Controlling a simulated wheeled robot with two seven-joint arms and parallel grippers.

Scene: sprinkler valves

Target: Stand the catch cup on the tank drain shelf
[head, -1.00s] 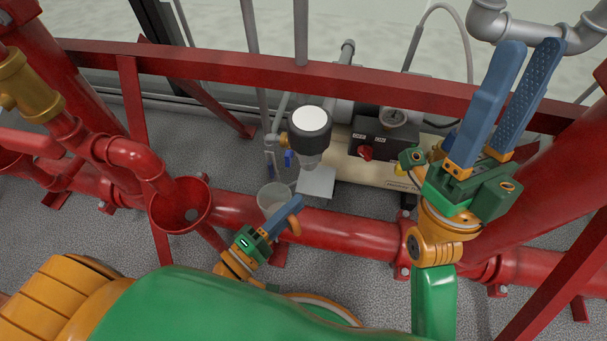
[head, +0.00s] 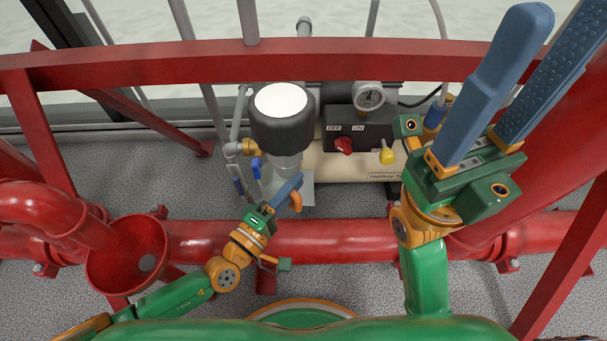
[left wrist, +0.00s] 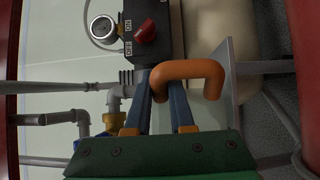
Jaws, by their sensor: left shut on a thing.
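The catch cup is translucent with an orange handle (head: 296,202); its handle also shows in the left wrist view (left wrist: 187,69). My left gripper (head: 290,187) is shut on the cup's handle, which lies between its blue fingers in the left wrist view (left wrist: 167,105). The fingers hide much of the cup body. The drain shelf (head: 307,190) is a small grey plate below the black-capped grey cylinder on the tank (head: 338,166). The cup is close to the shelf's left side; I cannot tell whether they touch. My right gripper (head: 555,40) is open and empty, fingers pointing up.
A red pipe (head: 330,240) runs across in front of the shelf, with a red funnel (head: 128,255) at left. A control box with a red knob (head: 344,145) and a gauge (head: 370,96) stand right of the cylinder. Thin grey pipes stand at left.

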